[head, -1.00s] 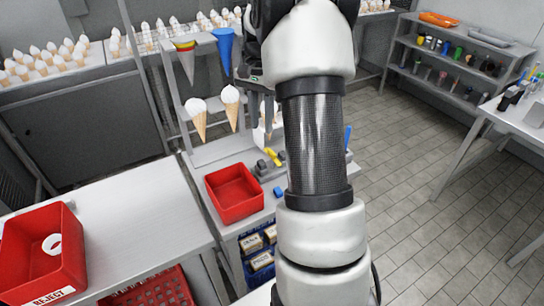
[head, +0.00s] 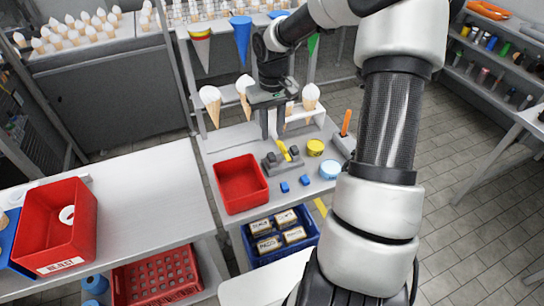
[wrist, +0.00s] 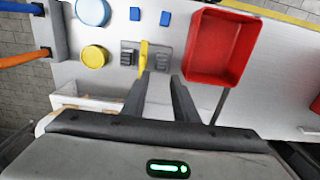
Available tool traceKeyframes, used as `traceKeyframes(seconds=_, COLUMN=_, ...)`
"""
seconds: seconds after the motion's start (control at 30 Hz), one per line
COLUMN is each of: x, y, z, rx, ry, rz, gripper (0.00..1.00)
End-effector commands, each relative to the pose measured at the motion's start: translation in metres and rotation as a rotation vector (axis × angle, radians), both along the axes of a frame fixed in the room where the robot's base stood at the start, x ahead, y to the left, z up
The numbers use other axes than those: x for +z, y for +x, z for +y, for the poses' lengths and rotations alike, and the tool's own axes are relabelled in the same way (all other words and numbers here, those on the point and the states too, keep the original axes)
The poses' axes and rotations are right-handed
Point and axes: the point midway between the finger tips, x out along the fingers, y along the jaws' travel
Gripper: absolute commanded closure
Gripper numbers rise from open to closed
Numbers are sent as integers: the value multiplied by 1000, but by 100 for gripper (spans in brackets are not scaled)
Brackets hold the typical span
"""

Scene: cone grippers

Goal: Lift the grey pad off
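Two small dark grey ridged pads sit on a lighter grey holder (head: 284,168) on the white worktop, one on each side of a yellow piece (head: 284,150). In the wrist view, one pad (wrist: 128,57) is left of the yellow piece and the other pad (wrist: 163,56) is right of it. I cannot tell which is the task's grey pad. My gripper (head: 272,136) points down over the worktop behind the holder, apart from the pads. In the wrist view, its fingers (wrist: 160,82) are parted with nothing between them.
A red bin (head: 238,206) stands left of the holder. Two blue blocks (head: 295,184), a yellow round tub (head: 315,147) and a light blue one (head: 330,169) lie near it. Cones hang on a rack behind (head: 210,95). An orange-handled tool (head: 346,122) stands at right.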

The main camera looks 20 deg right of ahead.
Motion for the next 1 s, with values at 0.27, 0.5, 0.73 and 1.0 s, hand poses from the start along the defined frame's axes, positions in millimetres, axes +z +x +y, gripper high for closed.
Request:
traceKeyframes(seconds=0.27, x=-38, y=0, z=0, rx=-1, ry=1, rz=0, gripper=73)
traceKeyframes(seconds=0.5, x=-61, y=-1, z=3, rx=0, ry=3, rz=3, gripper=73)
traceKeyframes(seconds=0.73, x=-90, y=0, z=3, rx=-1, ry=1, rz=-1, gripper=73)
traceKeyframes(seconds=1.0, x=-92, y=0, z=3, rx=-3, ry=-1, rz=-2, gripper=75)
